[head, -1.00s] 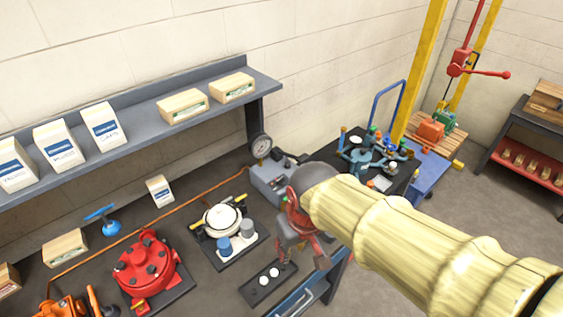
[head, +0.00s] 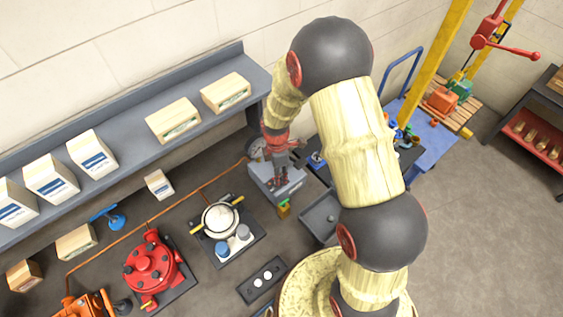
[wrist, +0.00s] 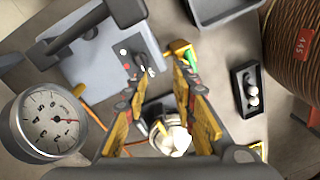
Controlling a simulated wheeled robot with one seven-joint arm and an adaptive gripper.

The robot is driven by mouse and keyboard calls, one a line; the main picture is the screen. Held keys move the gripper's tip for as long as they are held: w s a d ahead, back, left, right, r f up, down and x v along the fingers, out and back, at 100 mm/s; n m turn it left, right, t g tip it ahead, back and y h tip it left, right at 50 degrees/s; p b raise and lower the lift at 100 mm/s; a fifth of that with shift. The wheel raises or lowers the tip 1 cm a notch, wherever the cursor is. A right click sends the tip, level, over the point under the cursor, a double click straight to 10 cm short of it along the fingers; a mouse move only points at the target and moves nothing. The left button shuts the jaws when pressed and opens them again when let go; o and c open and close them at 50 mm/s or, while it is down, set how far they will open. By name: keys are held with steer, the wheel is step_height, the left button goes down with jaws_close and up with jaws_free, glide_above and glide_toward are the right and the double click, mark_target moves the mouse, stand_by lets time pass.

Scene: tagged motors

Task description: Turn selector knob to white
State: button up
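A grey control box (head: 290,188) stands on the bench. It also shows in the wrist view (wrist: 88,58), with small red and dark controls on its face. A small dark knob-like control (wrist: 143,57) sits by the tip of my left finger; I cannot make out its colour marks or setting. My gripper (head: 277,178) is over the box, pointing down. In the wrist view my gripper (wrist: 160,64) has its fingers apart, with nothing seen between the tips. The left fingertip overlaps the box's edge, and I cannot tell if it touches.
A round gauge (wrist: 50,122) is beside the box. A yellow-and-green item (head: 284,208) is close to the right finger. A white-lidded pot (head: 220,219), a red motor housing (head: 153,262) and a dark tray (head: 322,215) are nearby. A shelf (head: 130,150) with cartons runs behind.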

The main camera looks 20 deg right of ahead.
steer(key=shift+w+d+r+n, duration=0.1)
steer(key=shift+w+r+n, duration=0.05)
steer(key=shift+w+n, duration=0.35)
steer(key=shift+w+d+r+n, duration=0.1)
steer(key=shift+w+n, duration=0.3)
steer(key=shift+w, duration=0.2)
steer(key=shift+w+n+t, duration=0.2)
steer(key=shift+n+t, duration=0.1)
steer(key=shift+n, duration=0.3)
steer(key=shift+a+r+n, duration=0.1)
steer(key=shift+a+n, duration=0.1)
steer(key=shift+n, duration=0.5)
steer(key=shift+d+f, duration=0.1)
steer(key=shift+f, duration=0.45)
steer(key=shift+f+p, duration=0.75)
steer(key=shift+f, duration=2.6)
steer(key=shift+c, duration=0.4)
jaws_close()
